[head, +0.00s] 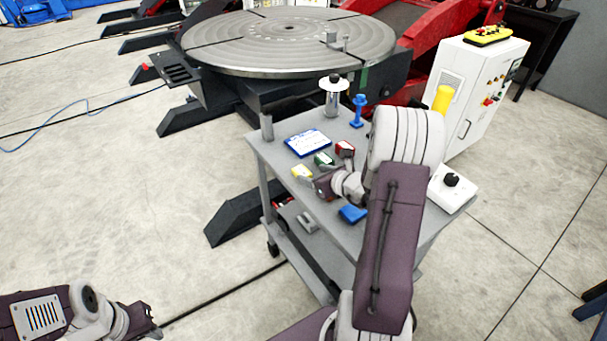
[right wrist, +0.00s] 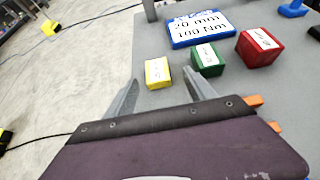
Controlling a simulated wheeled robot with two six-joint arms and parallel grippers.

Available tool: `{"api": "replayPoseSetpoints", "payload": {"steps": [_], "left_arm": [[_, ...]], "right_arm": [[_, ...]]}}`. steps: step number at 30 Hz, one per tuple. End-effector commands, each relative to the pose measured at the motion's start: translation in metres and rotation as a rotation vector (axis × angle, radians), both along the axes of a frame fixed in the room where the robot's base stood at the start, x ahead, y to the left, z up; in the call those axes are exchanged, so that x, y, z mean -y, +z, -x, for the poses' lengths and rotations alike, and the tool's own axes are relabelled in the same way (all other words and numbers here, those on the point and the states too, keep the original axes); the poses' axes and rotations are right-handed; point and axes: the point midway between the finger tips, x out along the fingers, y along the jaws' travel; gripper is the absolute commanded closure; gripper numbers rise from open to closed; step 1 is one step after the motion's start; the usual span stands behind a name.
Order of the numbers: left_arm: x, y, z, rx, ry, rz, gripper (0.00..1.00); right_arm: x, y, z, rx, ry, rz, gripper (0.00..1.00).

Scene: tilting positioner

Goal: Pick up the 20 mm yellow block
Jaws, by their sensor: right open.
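The yellow block (head: 301,173) sits near the left edge of the grey cart top, with a white label on its face. In the right wrist view the yellow block (right wrist: 158,73) shows just beyond and between the fingertips. My right gripper (right wrist: 160,80) is open and empty, with one finger to each side of the block in the picture. I cannot tell its exact height or whether it touches the block. In the head view my right gripper (head: 315,178) partly covers the area around the blocks. My left gripper (head: 152,326) is at the lower left, away from the cart.
A green block (right wrist: 208,60) stands close to the right finger, with a red block (right wrist: 259,47) farther right. A blue-framed card (right wrist: 200,27) reading "20 mm 100 Nm" lies behind. A blue block (head: 353,214) and a control box (head: 453,187) are on the cart (head: 268,150).

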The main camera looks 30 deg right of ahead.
Motion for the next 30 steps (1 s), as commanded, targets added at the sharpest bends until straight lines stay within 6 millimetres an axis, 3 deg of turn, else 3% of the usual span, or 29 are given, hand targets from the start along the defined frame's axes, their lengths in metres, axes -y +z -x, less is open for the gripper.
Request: {"api": "replayPoseSetpoints", "payload": {"steps": [4,11,18,19,25,26,30], "left_arm": [[0.000,0.001,0.000,0.000,0.000,0.000,0.64],[0.000,0.002,0.000,0.000,0.000,0.000,0.64],[0.000,0.002,0.000,0.000,0.000,0.000,0.64],[0.000,0.002,0.000,0.000,0.000,0.000,0.64],[0.000,0.002,0.000,0.000,0.000,0.000,0.64],[0.000,0.002,0.000,0.000,0.000,0.000,0.64],[0.000,0.002,0.000,0.000,0.000,0.000,0.64]], "right_arm": [[-0.003,-0.005,-0.009,-0.001,0.003,-0.001,0.36],[-0.009,-0.022,-0.042,-0.002,0.003,0.001,0.36],[-0.008,-0.024,-0.046,-0.001,0.000,0.001,0.36],[-0.008,-0.024,-0.046,-0.001,0.000,0.001,0.39],[-0.008,-0.024,-0.046,-0.001,0.000,0.001,0.95],[-0.008,-0.024,-0.046,-0.001,0.000,0.001,1.00],[-0.008,-0.023,-0.046,0.002,0.001,0.002,1.00]]}}
